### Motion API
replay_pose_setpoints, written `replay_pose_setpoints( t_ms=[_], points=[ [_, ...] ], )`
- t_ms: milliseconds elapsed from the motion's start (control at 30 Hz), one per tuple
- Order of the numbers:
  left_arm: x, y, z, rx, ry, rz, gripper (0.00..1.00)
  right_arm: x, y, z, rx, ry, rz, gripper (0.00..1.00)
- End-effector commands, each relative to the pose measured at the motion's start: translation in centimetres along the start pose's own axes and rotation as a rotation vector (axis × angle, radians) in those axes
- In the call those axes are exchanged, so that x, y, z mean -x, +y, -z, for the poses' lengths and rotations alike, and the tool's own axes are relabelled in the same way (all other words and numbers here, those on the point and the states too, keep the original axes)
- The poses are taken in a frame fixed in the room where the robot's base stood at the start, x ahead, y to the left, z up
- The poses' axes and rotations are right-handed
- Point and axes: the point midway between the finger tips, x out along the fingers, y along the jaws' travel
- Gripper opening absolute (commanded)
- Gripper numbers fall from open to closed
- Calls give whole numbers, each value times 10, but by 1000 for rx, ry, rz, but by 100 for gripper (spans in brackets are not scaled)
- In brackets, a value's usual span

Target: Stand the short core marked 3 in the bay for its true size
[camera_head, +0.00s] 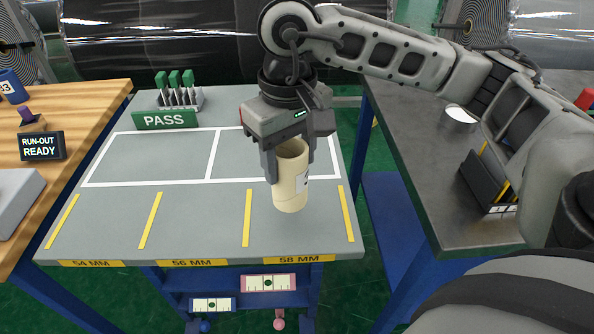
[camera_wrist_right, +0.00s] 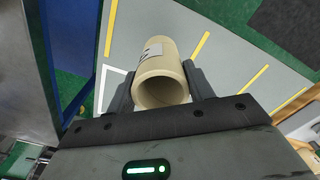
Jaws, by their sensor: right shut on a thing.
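The short core (camera_head: 289,192) is a cream hollow tube with a white label on its side; its mark is not readable here. My right gripper (camera_head: 297,163) is shut on its upper part and holds it upright from above. The wrist view shows the core (camera_wrist_right: 160,72) between both fingers, its open end toward the camera. The core is over the bay marked 58 MM (camera_head: 300,259), between two yellow lines. I cannot tell whether its lower end touches the table. The bays marked 56 MM (camera_head: 192,263) and 54 MM (camera_head: 91,264) are empty. My left gripper is out of view.
A PASS sign (camera_head: 165,120) and a rack with green-topped pieces (camera_head: 178,97) stand at the grey table's back left. A wooden bench (camera_head: 75,118) with a RUN-OUT READY sign (camera_head: 42,146) is left. A dark metal table (camera_head: 415,150) is right, across a gap.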

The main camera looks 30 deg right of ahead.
Motion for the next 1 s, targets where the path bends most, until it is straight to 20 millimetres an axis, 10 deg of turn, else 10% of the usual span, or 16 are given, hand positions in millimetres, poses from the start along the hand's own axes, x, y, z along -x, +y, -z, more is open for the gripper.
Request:
replay_pose_setpoints(
  t_ms=[833,867,900,1000],
  points=[
    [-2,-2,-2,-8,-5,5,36,-52,14,0,-1,2,2,23],
    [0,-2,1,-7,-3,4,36,-50,14,0,-1,1,1,60],
    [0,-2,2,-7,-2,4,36,-50,14,0,-1,1,1,72],
    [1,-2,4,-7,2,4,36,-50,14,-1,-1,1,1,74]
  ],
)
